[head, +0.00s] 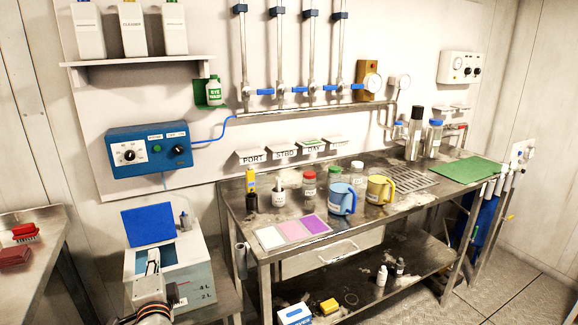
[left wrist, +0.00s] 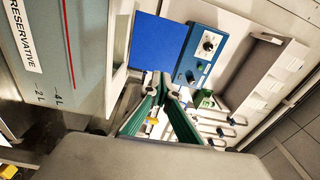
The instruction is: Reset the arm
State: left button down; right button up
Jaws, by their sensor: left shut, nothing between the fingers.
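My left arm comes in at the bottom left of the head view, and its gripper (head: 152,262) is over the front of a white-and-grey tank (head: 196,270). The gripper is shut and empty. In the left wrist view its green fingers (left wrist: 160,80) come together near the middle. The tank has 4 L and 2 L marks and an upright blue panel (head: 150,225) at its back. The tank's side (left wrist: 60,60), with a preservative label, stands close on the left of the wrist view. My right gripper is not in view.
A blue control box (head: 150,150) hangs on the wall behind the tank. A steel bench (head: 420,200) to the right carries a blue mug (head: 342,199), a yellow mug (head: 379,190), jars and coloured cards. A side table (head: 45,265) at left holds a red brush (head: 25,232).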

pick_arm(q)
jog(key=s+d+f+n+g+h, duration=0.1)
jog(key=s+d+f+h, duration=0.2)
jog(key=s+d+f, duration=0.45)
jog(key=s+d+f+n+g+h, duration=0.2)
jog(key=s+f+h, duration=0.15)
jog(key=f, duration=0.65)
jog(key=s+d+f+n+g+h, duration=0.1)
jog(key=s+d+f+h, duration=0.2)
jog(key=s+d+f, duration=0.4)
jog(key=s+d+f+n+g+h, duration=0.1)
jog(key=s+d+f+n, duration=0.1)
jog(key=s+f, duration=0.4)
jog(key=s+n, duration=0.1)
jog(key=s, duration=0.2)
jog(key=shift+s+d+f+n+g+h, duration=0.2)
jog(key=shift+s+d+n+g+h, duration=0.05)
jog(key=shift+d+n+g+h, duration=0.1)
